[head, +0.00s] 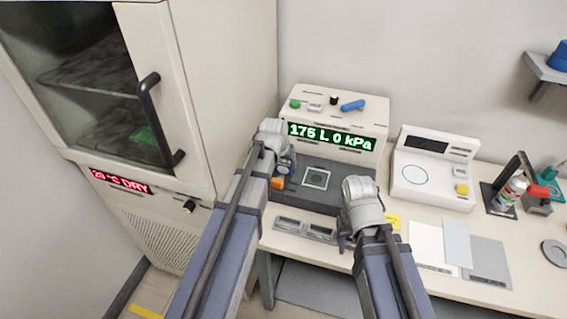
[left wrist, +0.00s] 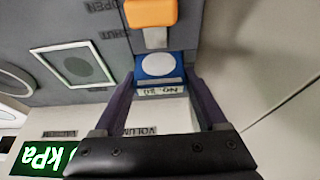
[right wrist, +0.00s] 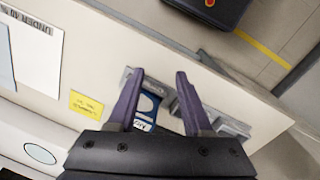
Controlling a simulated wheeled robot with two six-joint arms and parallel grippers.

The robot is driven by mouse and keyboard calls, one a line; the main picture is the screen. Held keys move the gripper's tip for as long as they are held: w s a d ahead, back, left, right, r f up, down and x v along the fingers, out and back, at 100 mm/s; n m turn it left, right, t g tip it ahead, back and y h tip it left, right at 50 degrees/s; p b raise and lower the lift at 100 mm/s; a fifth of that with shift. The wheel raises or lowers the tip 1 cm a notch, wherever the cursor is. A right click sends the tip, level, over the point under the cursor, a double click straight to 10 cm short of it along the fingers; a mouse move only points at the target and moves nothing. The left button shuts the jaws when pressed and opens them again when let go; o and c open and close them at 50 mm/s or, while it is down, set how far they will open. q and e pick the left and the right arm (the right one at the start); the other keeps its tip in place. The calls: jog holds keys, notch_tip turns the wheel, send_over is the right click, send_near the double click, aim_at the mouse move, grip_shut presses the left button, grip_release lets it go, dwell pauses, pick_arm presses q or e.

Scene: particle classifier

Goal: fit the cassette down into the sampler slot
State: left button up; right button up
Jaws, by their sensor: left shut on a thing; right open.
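The sampler (head: 335,108) is a cream box with a lit green display and a dark grey deck. A white-framed dark square (head: 316,179), which looks like the slot, lies on the deck; it also shows in the left wrist view (left wrist: 82,65). My left gripper (head: 285,168) is shut on the blue cassette (left wrist: 160,68), which has a white round face and a label, left of the square. An orange lever (left wrist: 151,12) marked OPEN and SHUT is just beyond the cassette. My right gripper (right wrist: 160,82) is open, over the bench front.
A grey rack (head: 303,229) stands at the bench front. A second blue piece with a white round face (right wrist: 147,104) shows between my right fingers, at the rack. A white scale (head: 432,170) and sheets (head: 428,247) are right. A tall cabinet (head: 190,90) stands close on the left.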

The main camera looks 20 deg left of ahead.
aim_at(281, 176)
pick_arm(q)
jog(key=shift+f, duration=0.3)
pick_arm(e)
jog(key=shift+f, duration=0.3)
pick_arm(q)
jog(key=o, duration=1.5)
jog(key=shift+r, duration=0.15)
pick_arm(e)
jog(key=shift+r, duration=0.15)
pick_arm(q)
jog(key=p+v, duration=0.7)
jog(key=shift+s+r, duration=0.2)
jog(key=shift+r, duration=0.1)
pick_arm(e)
notch_tip(281, 176, up, 7)
pick_arm(q)
jog(key=s+d+m+g, duration=0.1)
jog(key=s+d, duration=0.3)
jog(key=s, duration=0.3)
jog(key=s+d+f+m+g+y, duration=0.1)
jog(key=s+d+g, duration=0.1)
jog(key=s+d, duration=0.3)
jog(key=s+d+m+g, duration=0.1)
jog(key=s+d, duration=0.3)
jog(key=s, duration=0.5)
jog(key=shift+d+f+g+y, duration=0.2)
jog(key=shift+f+g+y, duration=0.1)
jog(key=shift+g, duration=0.1)
